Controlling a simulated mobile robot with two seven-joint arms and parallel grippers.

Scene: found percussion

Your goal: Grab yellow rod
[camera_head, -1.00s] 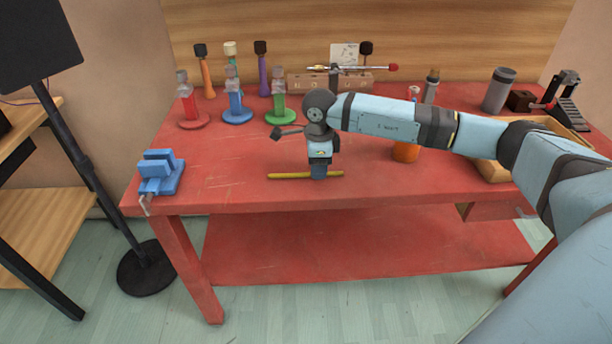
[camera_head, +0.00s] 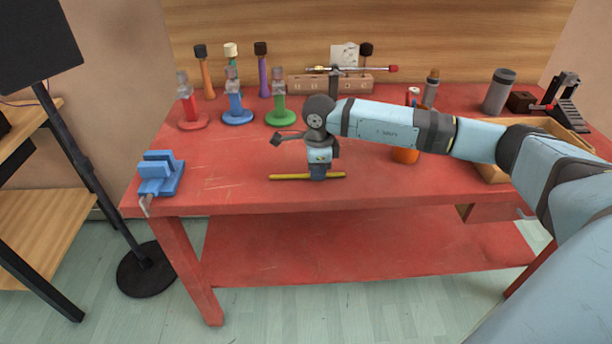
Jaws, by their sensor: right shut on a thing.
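The yellow rod (camera_head: 290,177) lies level across the front part of the red table (camera_head: 230,188), running left to right. My right gripper (camera_head: 318,176) points down over the middle of the rod and is shut on it. The rod's two ends stick out on either side of the fingers, and its middle is hidden by them. I cannot tell whether the rod is touching the tabletop or just above it. My left gripper is not in view.
A blue vise (camera_head: 160,174) is at the table's left front corner. Red (camera_head: 193,122), blue (camera_head: 237,116) and green (camera_head: 281,117) stands are behind. An orange cup (camera_head: 404,155) sits under my right arm. The table between vise and rod is clear.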

